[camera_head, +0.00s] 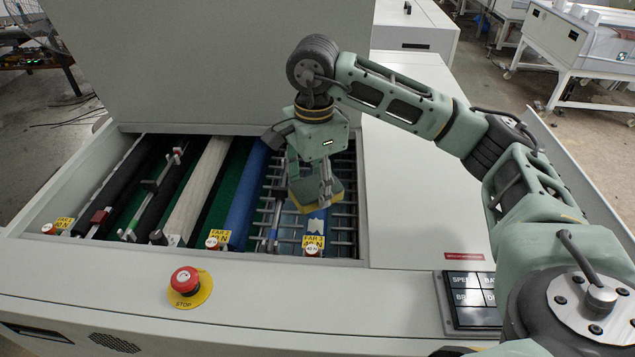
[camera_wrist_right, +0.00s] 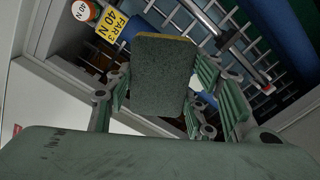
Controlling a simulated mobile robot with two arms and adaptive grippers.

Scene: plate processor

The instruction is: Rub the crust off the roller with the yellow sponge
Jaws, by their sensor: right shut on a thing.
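My right gripper (camera_head: 312,188) is shut on the yellow sponge (camera_head: 335,197), which has a dark green scouring face. It holds the sponge over the right end of the open roller bay. In the right wrist view the sponge (camera_wrist_right: 163,78) sits between the two fingers, its green face towards the camera and a thin yellow edge at the top. Just below it in the head view is a short blue roller end (camera_head: 316,224) with a pale patch; I cannot tell whether this is crust. The sponge and gripper hide part of this roller, and contact cannot be judged. My left gripper is out of view.
Other rollers lie side by side in the bay: a cream one (camera_head: 197,190), a blue one (camera_head: 246,190) and dark ones. Metal grid bars (camera_head: 343,215) lie at right. Yellow tags line the near rim. A red stop button (camera_head: 185,281) stands on the front panel.

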